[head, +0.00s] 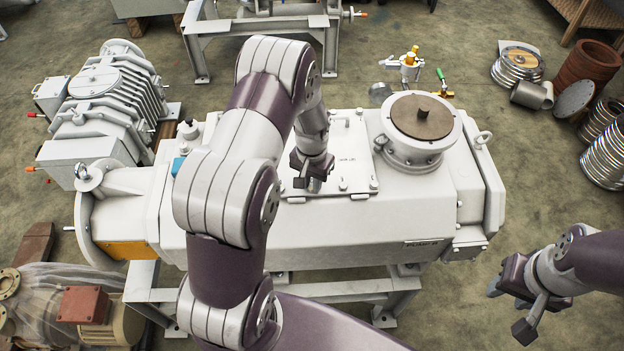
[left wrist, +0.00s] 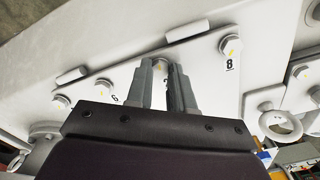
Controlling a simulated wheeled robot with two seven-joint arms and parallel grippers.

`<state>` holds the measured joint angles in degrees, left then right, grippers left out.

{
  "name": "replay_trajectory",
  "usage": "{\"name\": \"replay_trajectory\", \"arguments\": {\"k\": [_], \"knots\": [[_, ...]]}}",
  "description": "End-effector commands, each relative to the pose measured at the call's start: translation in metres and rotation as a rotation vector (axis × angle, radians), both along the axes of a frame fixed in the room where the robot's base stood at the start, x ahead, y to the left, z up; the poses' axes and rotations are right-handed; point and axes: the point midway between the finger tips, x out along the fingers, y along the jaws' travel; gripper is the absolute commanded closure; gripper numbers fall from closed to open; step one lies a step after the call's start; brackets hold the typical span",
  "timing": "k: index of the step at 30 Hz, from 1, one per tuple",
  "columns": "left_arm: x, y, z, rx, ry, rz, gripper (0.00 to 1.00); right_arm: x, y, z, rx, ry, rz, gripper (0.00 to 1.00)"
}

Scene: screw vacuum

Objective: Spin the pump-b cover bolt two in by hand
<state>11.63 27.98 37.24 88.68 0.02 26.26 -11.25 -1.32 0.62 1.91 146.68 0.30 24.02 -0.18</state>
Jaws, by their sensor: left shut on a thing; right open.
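The pump-b body (head: 390,225) is a long white casing on a frame. Its white cover plate (head: 350,150) lies on top, with bolts around its edge. My left gripper (head: 312,184) reaches down to the cover's left front corner. In the left wrist view its fingers (left wrist: 167,85) are shut around a bolt head (left wrist: 160,64), mostly hidden between them; a partly covered mark, perhaps a 2, shows there. Bolts marked 6 (left wrist: 61,101) and 8 (left wrist: 230,45) sit to either side. How deep the held bolt sits cannot be told. My right gripper (head: 508,307) is open and empty, off the casing's right end.
A round flange with a brown disc (head: 422,115) stands on the casing right of the cover. Lifting eyes (head: 483,138) stick up at the ends. A brass valve fitting (head: 408,66) lies behind. Another pump (head: 100,100) stands at left. Floor around my right gripper is clear.

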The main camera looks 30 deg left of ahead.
Motion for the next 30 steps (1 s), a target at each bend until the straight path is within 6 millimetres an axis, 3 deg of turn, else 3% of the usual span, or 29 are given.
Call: {"name": "replay_trajectory", "arguments": {"k": [30], "knots": [[0.0048,0.0014,0.0044,0.006,-0.013,-0.955,1.0,0.0001,0.0,0.0055,0.0,0.0,0.0,0.57]]}}
